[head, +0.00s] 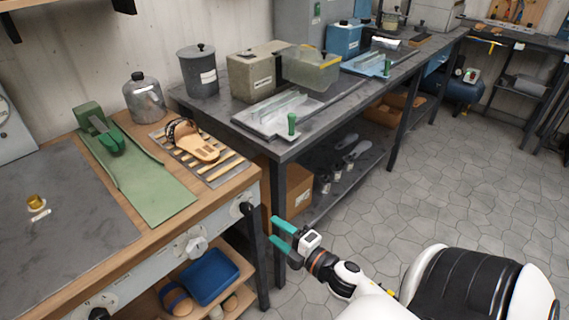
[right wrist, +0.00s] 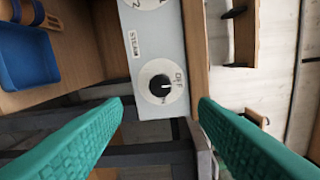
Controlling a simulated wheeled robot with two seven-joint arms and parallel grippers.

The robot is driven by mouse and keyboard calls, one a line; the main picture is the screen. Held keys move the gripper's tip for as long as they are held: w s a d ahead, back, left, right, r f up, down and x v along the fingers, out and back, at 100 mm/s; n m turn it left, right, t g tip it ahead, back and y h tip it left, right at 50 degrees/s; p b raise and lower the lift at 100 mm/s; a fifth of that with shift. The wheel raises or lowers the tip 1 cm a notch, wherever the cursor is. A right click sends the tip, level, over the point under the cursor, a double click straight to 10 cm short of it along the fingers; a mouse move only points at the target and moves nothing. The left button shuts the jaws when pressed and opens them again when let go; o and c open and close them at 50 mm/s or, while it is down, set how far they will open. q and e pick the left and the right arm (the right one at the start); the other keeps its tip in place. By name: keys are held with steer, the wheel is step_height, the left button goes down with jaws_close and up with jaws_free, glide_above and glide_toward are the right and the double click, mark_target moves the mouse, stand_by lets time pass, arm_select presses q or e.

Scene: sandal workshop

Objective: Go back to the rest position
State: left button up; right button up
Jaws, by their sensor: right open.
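My right gripper (head: 283,234) has green fingers and is in the lower middle of the head view, in front of the wooden bench's right corner. In the right wrist view its two fingers (right wrist: 160,125) are spread wide with nothing between them. Beyond them is a grey panel (right wrist: 140,50) with a black knob (right wrist: 160,86) on a white dial, marked "OFF" and "STEAM". The fingers look apart from the knob. My left gripper is not in the head view.
A sandal (head: 193,141) lies on a slatted rack (head: 229,169) on the wooden bench. A green mat (head: 160,205) lies beside it. A dark workbench (head: 297,148) with boxes stands behind. A blue tray (head: 209,276) is on the lower shelf. The tiled floor (head: 420,180) at right is clear.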

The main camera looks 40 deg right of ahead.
steer(key=shift+s, duration=0.85)
steer(key=s+a+f+m+g+h, duration=0.1)
steer(key=s+f+m+g, duration=0.2)
steer(key=f, duration=0.7)
steer(key=s+a+f+m+g, duration=0.1)
steer(key=s+f+m+g, duration=0.15)
steer(key=f, duration=0.75)
steer(key=s+a+f+m+g+h, duration=0.1)
steer(key=s+f+m+g, duration=0.25)
steer(key=f, duration=0.65)
steer(key=s+a+f+m+g, duration=0.3)
steer(key=s+f, duration=0.4)
steer(key=s, duration=0.4)
steer(key=s+a+f+m+g+p, duration=0.1)
steer(key=s+a+f+m+g, duration=0.1)
steer(key=s+f, duration=0.6)
steer(key=s+a+g, duration=0.1)
steer(key=s+g, duration=0.1)
steer(key=s, duration=0.2)
steer(key=shift+a+m+g+y, duration=0.3)
steer(key=shift+m+y, duration=0.1)
